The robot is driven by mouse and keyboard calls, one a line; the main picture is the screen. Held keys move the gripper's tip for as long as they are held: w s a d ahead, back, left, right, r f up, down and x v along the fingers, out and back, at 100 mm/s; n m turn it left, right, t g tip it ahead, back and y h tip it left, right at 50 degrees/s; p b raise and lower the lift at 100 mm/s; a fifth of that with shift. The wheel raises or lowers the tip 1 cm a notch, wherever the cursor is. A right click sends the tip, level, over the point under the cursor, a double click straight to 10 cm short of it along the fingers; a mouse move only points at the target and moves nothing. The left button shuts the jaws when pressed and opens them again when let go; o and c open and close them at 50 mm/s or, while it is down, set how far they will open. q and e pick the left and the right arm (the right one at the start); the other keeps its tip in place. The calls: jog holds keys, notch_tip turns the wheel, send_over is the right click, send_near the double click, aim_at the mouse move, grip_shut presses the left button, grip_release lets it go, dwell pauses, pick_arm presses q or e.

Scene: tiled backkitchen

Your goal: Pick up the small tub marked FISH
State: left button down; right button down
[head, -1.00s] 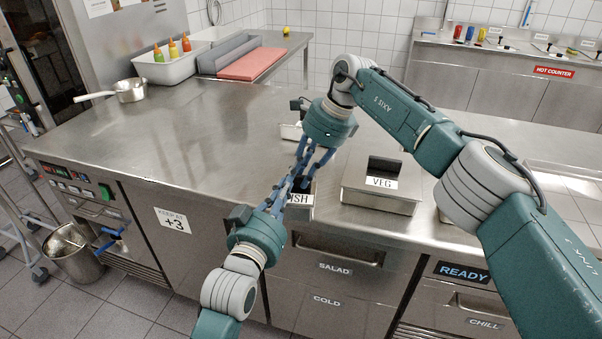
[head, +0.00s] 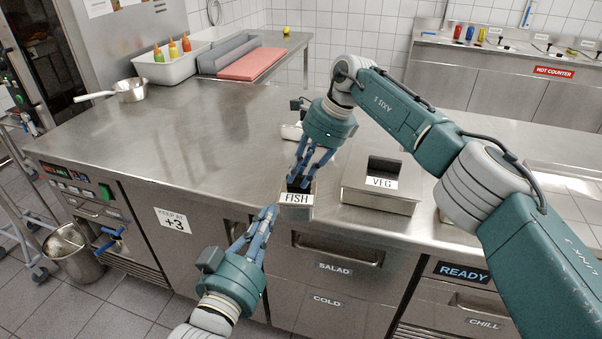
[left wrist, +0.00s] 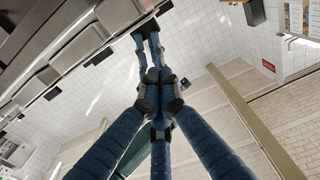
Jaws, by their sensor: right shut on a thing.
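The small steel tub marked FISH (head: 296,198) is at the counter's front edge in the head view, its white label facing front. My right gripper (head: 300,181) comes down from above and is shut on the tub at its top. Its fingers partly cover the tub's opening. I cannot tell whether the tub's base touches the counter. My left gripper (head: 270,213) is below and left of the tub, apart from it. Its fingers also show in the left wrist view (left wrist: 156,75), drawn together with nothing seen between them.
A steel VEG box (head: 410,205) stands right of the tub. A pan (head: 131,91) sits at the counter's far left. A white bin (head: 165,68) with sauce bottles is at the back. The counter's left half (head: 200,135) is clear.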

pick_arm(q)
jog(key=shift+v, duration=0.85)
